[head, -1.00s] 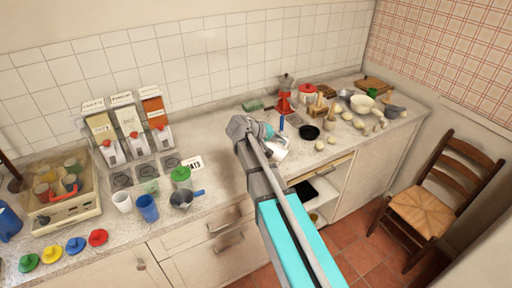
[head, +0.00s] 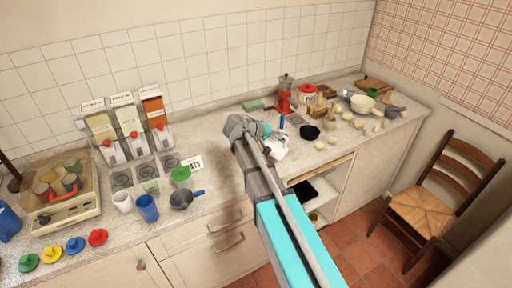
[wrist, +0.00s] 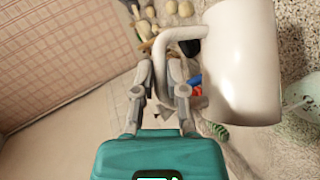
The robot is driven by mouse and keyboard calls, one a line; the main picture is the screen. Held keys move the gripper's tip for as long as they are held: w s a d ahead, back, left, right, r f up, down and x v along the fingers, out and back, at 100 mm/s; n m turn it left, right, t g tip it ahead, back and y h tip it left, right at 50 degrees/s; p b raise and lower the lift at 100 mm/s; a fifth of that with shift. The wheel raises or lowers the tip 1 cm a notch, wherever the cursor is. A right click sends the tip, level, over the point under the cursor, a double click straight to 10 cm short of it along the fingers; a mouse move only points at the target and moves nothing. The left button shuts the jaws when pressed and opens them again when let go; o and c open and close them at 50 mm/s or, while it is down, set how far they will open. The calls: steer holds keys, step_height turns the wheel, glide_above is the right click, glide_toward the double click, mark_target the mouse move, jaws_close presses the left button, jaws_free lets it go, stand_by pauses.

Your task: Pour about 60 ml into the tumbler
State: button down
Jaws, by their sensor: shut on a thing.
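My gripper (wrist: 160,98) is shut on the handle of a white jug (wrist: 243,65), and the jug fills the upper right of the wrist view. In the head view the jug (head: 278,151) shows partly behind my wrist, above the counter's front edge. Its mouth and contents are hidden. A blue tumbler-like cup (head: 148,209) and a white mug (head: 122,202) stand on the counter at left. A pale clear glass (head: 150,187) stands behind them. I cannot tell which is the tumbler. A pale green clear thing (wrist: 301,91) shows at the wrist view's right edge.
Three dispensers (head: 130,124) stand by the wall. A pan with a blue handle (head: 182,200) and a green-lidded jar (head: 181,176) are left of my arm. A red grinder (head: 284,97), a black bowl (head: 309,132) and several small items crowd the right. A chair (head: 435,198) stands at right.

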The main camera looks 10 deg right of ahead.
mark_target(286, 142)
steer(key=shift+r, duration=0.1)
steer(key=shift+s+d, duration=0.1)
steer(key=shift+s, duration=0.05)
steer(key=f, duration=0.1)
steer(key=s+d+f+m+y, duration=0.1)
steer(key=f+t+y, duration=0.1)
steer(key=shift+s+d, duration=0.25)
steer(key=shift+d, duration=0.15)
steer(key=shift+w+m, duration=0.15)
steer(key=shift+m, duration=0.15)
steer(key=shift+f, duration=0.15)
steer(key=shift+s+d+f+m+t+y+b, duration=0.25)
steer(key=shift+s+d+f+t+y+b, duration=0.1)
steer(key=shift+d+f+y, duration=0.25)
steer(key=shift+s+d+f+m+t+y+b, duration=0.25)
steer(key=shift+f+y+b, duration=0.15)
steer(key=shift+f, duration=0.25)
steer(key=shift+s+f, duration=0.1)
stand_by(0.9)
